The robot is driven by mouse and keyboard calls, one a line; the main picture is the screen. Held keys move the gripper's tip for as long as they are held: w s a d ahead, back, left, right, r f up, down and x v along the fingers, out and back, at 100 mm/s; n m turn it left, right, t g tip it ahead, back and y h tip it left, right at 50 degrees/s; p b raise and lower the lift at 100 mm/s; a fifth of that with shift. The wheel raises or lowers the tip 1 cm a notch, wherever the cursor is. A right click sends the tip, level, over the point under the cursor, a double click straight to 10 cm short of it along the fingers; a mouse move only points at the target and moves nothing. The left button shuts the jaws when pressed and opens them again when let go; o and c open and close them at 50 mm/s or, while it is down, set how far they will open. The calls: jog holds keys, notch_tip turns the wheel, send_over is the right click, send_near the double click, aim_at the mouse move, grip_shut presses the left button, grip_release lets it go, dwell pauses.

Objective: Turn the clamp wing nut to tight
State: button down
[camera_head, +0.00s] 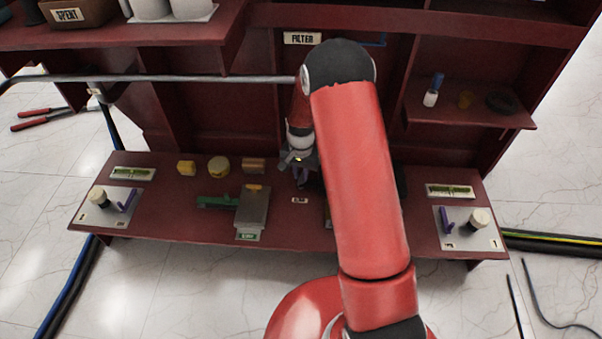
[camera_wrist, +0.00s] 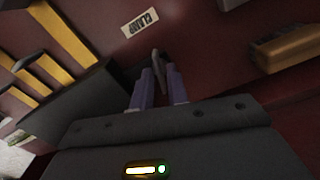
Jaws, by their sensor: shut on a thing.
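In the wrist view the two purple-grey fingers of my gripper (camera_wrist: 158,88) are close together, shut on a narrow dark grey piece, the wing nut (camera_wrist: 156,60), which stands up between and beyond their tips. A tilted label reading CLAMP (camera_wrist: 140,23) lies on the dark red surface just beyond it. In the head view my gripper (camera_head: 300,172) is low over the middle of the bench, behind the small label (camera_head: 300,199). The wing nut cannot be made out there. The clamp's body and how far the nut is turned cannot be told.
In the wrist view a dark block with yellow bars (camera_wrist: 60,45) is left of my fingers and a brown-yellow block (camera_wrist: 290,48) is at right. In the head view a grey box (camera_head: 253,207) and green tool (camera_head: 214,201) lie left of my gripper. My arm hides the bench right of centre.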

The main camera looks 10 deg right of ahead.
jog(key=m, duration=0.3)
jog(key=shift+m, duration=0.3)
jog(key=m+p, duration=0.1)
jog(key=m, duration=0.2)
jog(key=shift+r+m, duration=0.1)
jog(key=shift+m, duration=0.2)
jog(key=m+p, duration=0.2)
jog(key=m, duration=0.2)
jog(key=shift+m+p, duration=0.6)
jog(key=shift+m, duration=1.1)
jog(key=c, duration=1.6)
grip_release()
